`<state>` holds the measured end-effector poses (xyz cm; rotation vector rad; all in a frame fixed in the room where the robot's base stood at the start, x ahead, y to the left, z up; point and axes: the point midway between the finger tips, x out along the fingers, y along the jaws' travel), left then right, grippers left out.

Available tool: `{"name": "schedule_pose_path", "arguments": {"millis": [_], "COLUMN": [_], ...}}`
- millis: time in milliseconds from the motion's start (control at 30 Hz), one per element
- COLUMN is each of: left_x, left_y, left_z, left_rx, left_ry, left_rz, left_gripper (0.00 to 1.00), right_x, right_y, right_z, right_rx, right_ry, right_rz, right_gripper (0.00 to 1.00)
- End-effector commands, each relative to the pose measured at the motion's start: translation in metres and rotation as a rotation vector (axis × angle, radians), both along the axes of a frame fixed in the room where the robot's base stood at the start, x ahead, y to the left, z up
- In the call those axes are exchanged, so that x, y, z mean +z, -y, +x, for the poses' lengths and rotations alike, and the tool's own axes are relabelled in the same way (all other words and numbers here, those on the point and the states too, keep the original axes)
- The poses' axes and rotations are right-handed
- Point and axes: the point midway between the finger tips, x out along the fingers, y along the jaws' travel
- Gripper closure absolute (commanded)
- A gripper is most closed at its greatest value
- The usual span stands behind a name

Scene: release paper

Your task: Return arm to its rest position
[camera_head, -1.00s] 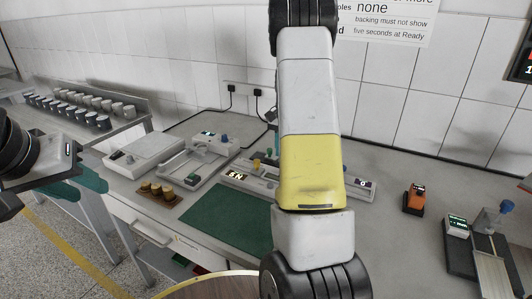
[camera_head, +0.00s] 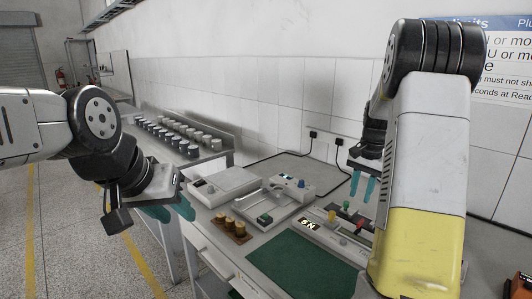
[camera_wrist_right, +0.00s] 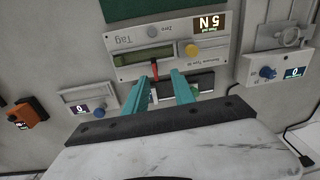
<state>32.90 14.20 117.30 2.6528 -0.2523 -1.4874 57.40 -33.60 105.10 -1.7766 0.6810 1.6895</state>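My right arm (camera_head: 425,150) rises large at the right of the head view and bends over at the top. My right gripper (camera_head: 362,190) points down above the back of the bench, its teal fingers apart with nothing held. In the right wrist view the gripper (camera_wrist_right: 162,80) is open over a tester panel (camera_wrist_right: 180,48) with a 5 N display; a red lever (camera_wrist_right: 155,70) shows beyond the fingertips, and contact cannot be told. My left arm (camera_head: 75,130) comes in from the left. My left gripper (camera_head: 172,211) hangs in front of the bench, teal fingers apart and empty.
The bench holds a green mat (camera_head: 300,262), brass weights (camera_head: 228,229) on a wooden block, a white scale (camera_head: 225,185) and a grey fixture (camera_head: 272,207). A rack of several cups (camera_head: 175,133) stands behind the left gripper. The floor at left is open.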

Motion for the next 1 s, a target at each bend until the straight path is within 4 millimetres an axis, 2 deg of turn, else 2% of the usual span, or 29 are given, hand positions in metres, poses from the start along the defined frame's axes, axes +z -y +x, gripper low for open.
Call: {"name": "schedule_pose_path", "arguments": {"millis": [33, 200, 400, 533, 700, 833, 1000], "left_x": [0.0, 0.0, 0.0, 0.0, 0.0, 0.0, 0.0], "left_y": [0.0, 0.0, 0.0, 0.0, 0.0, 0.0, 0.0], "left_z": [0.0, 0.0, 0.0, 0.0, 0.0, 0.0, 0.0], "left_rx": [0.0, 0.0, 0.0, 0.0, 0.0, 0.0, 0.0], "left_ry": [0.0, 0.0, 0.0, 0.0, 0.0, 0.0, 0.0], "left_rz": [0.0, 0.0, 0.0, 0.0, 0.0, 0.0, 0.0], "left_gripper": [0.64, 0.64, 0.64, 0.64, 0.64, 0.64, 0.64], "right_x": [0.02, 0.074, 0.116, 0.128, 0.128, 0.123, 0.121], "right_y": [-0.015, -0.068, -0.125, -0.155, -0.181, -0.19, -0.194], "right_z": [-0.01, -0.055, -0.122, -0.169, -0.218, -0.239, -0.246], "right_rx": [0.041, 0.217, 0.439, 0.583, 0.731, 0.794, 0.82], "right_ry": [0.038, 0.167, 0.313, 0.405, 0.495, 0.534, 0.547], "right_rz": [0.014, 0.041, 0.031, -0.001, -0.057, -0.089, -0.102], "right_gripper": [0.69, 0.69, 0.69, 0.69, 0.69, 0.69, 0.69]}}
